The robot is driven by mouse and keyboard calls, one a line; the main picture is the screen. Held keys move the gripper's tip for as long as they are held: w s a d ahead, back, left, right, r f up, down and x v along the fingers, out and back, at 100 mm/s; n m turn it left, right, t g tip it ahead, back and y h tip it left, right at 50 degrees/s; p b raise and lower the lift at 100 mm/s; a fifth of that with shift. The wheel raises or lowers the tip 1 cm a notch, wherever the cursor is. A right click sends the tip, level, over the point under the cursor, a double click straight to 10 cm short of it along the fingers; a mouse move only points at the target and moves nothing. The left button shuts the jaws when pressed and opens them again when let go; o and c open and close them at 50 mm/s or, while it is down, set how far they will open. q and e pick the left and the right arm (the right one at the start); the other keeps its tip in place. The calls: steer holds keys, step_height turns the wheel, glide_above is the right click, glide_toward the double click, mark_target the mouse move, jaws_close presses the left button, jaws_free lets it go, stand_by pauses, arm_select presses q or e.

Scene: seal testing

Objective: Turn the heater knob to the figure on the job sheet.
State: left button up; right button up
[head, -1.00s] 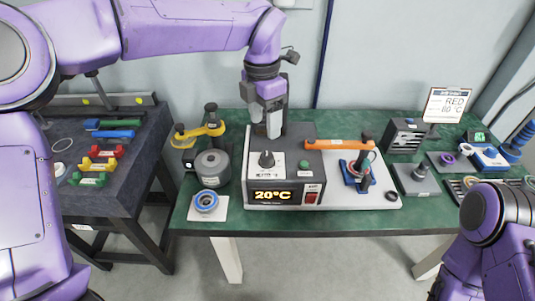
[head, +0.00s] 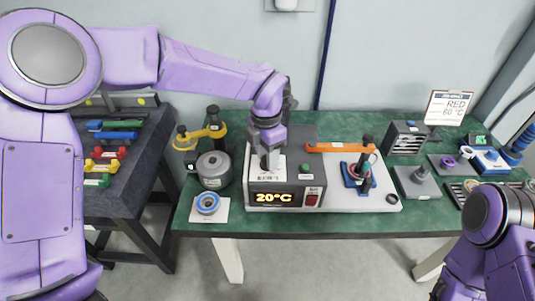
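The heater (head: 319,168) is a grey box on a white base on the green table. Its orange display (head: 273,198) reads 20°C. The job sheet (head: 449,107) at the back right reads RED, 60 °C or 80 °C; the first digit is too small to be sure. My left gripper (head: 270,168) points down over the heater's knob plate and hides the knob; I cannot tell whether its fingers are apart or touch the knob. My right arm shows at the lower right, its gripper out of view.
An orange bar (head: 340,147) and a blue fixture (head: 357,175) stand right of the knob. A yellow-armed device (head: 202,133) and a grey cylinder (head: 213,168) stand to the left. A dark side table (head: 125,185) holds coloured parts.

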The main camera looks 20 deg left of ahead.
arm_select(q)
steer(key=shift+c, duration=0.4)
steer(key=shift+r+m+p, duration=0.25)
steer(key=shift+m+p, duration=0.45)
steer(key=shift+p, duration=0.2)
steer(key=m+p, duration=0.2)
steer(key=p, duration=0.1)
steer(key=shift+m, duration=0.4)
steer(key=m+p, duration=0.2)
steer(key=p, duration=0.1)
steer(key=shift+m, duration=0.3)
steer(key=shift+f+m+p, duration=0.15)
steer(key=shift+m+p, duration=0.4)
steer(key=shift+m, duration=0.05)
steer(key=o, duration=1.1)
steer(key=shift+w, duration=0.1)
steer(key=shift+c, duration=0.2)
